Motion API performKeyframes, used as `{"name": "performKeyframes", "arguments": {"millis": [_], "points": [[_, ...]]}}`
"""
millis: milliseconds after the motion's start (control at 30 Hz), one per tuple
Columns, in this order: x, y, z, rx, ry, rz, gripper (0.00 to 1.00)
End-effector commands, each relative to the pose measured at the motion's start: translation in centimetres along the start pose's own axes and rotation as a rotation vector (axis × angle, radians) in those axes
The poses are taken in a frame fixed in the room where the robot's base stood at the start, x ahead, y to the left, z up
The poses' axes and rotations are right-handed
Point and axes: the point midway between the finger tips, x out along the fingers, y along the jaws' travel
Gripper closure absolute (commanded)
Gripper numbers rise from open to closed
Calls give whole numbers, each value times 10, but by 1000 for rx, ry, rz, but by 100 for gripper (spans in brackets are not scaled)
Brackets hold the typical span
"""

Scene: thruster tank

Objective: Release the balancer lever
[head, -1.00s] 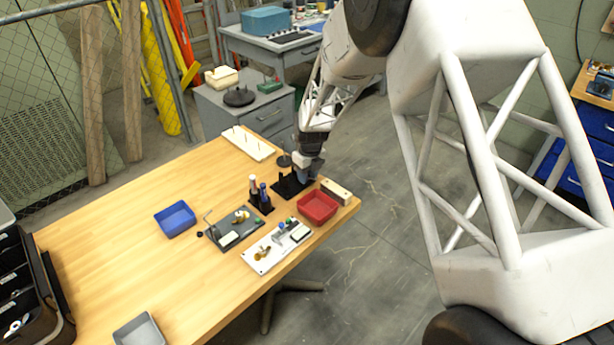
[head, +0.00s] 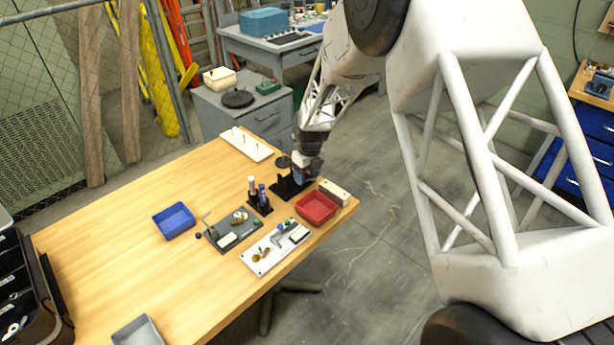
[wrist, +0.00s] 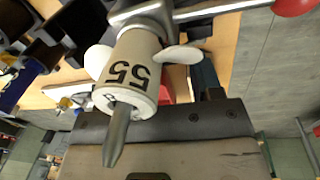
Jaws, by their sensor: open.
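In the head view my gripper (head: 303,177) is at the far right part of the wooden table, low over a black stand (head: 284,188). Its fingers are small there and partly hidden. The wrist view shows a silver lever bar (wrist: 215,9) with a red knob (wrist: 293,5) at its end. I cannot tell whether my fingers touch the lever. My gripper is open.
A red tray (head: 317,208) and a pale block (head: 335,192) are close to the stand. A dark holder (head: 260,203) with upright bottles is left of it. A white board (head: 274,250), a grey board (head: 228,232) and a blue tray (head: 174,221) lie nearer. The table's left half is mostly clear.

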Motion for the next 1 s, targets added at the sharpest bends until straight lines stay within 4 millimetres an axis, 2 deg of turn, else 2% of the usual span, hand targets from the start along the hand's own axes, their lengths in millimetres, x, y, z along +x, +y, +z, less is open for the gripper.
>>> {"name": "performKeyframes", "arguments": {"millis": [600, 1000], "points": [[-66, 0, 0, 1, 1, 1, 40], [-73, 0, -1, 1, 1, 1, 40]]}}
